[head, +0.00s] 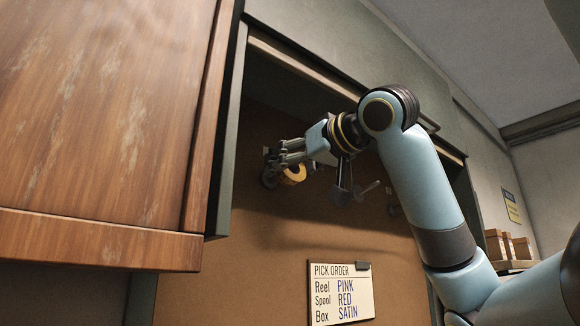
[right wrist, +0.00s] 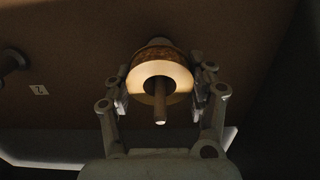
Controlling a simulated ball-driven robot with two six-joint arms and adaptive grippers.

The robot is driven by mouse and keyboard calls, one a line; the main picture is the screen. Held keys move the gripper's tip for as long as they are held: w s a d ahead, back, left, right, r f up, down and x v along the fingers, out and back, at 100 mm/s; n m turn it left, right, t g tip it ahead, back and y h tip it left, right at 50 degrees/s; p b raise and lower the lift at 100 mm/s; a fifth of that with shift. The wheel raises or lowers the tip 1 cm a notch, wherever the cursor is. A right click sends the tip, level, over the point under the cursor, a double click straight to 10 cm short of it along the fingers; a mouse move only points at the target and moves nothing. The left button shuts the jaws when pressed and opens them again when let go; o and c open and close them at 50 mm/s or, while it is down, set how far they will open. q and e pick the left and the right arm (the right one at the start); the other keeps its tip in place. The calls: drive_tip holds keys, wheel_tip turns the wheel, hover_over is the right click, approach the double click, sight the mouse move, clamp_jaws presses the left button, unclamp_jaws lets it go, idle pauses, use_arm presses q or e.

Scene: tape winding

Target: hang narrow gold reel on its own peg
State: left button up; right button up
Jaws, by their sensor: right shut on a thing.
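The gold reel (head: 294,174) is in my right gripper (head: 278,160), close against the brown back board. In the right wrist view the reel (right wrist: 143,75) sits between the two fingers of the gripper (right wrist: 160,88), which is shut on it. A peg (right wrist: 160,104) shows through the reel's hole, its tip pointing towards the camera, so the reel is around the peg. My left gripper is not in view.
Another peg (head: 370,187) stands out from the board (head: 270,230) to the right. A small numbered label (right wrist: 39,90) is on the board. A pick order card (head: 341,293) is below. A wooden cabinet door (head: 100,120) fills the left; boxes (head: 507,245) stand far right.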

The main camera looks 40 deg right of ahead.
drive_tip(key=s+a+r+b, duration=0.1)
drive_tip(key=s+r, duration=0.1)
drive_tip(key=s, duration=0.7)
drive_tip(key=shift+s+b, duration=0.2)
drive_tip(key=shift+b, duration=0.1)
idle(0.5)
idle(0.5)
drive_tip(key=w+a+f+n+g+y+b, duration=0.1)
drive_tip(key=w+a+f+n+y+b, duration=0.2)
drive_tip(key=f, duration=0.7)
drive_tip(key=w+a+f+n+y+b, duration=0.1)
drive_tip(key=w+a+f+y+b, duration=0.4)
drive_tip(key=f, duration=0.5)
drive_tip(key=w+a+f+n+g+y+b, duration=0.1)
drive_tip(key=w+a+f+n+y+b, duration=0.25)
drive_tip(key=f, duration=0.75)
drive_tip(key=s+a+f+b, duration=0.1)
drive_tip(key=f+b, duration=0.1)
drive_tip(key=f, duration=0.8)
drive_tip(key=s+a+f+h+b, duration=0.1)
drive_tip(key=s+a+f+b, duration=0.1)
drive_tip(key=f, duration=0.9)
drive_tip(key=s+a+f+b, duration=0.1)
drive_tip(key=a+f+b, duration=0.1)
drive_tip(key=f, duration=0.8)
drive_tip(key=shift+s+f+b, duration=0.3)
drive_tip(key=shift+f+b, duration=0.1)
drive_tip(key=shift+b, duration=0.25)
drive_tip(key=shift+m+h, duration=0.25)
drive_tip(key=shift+m, duration=0.1)
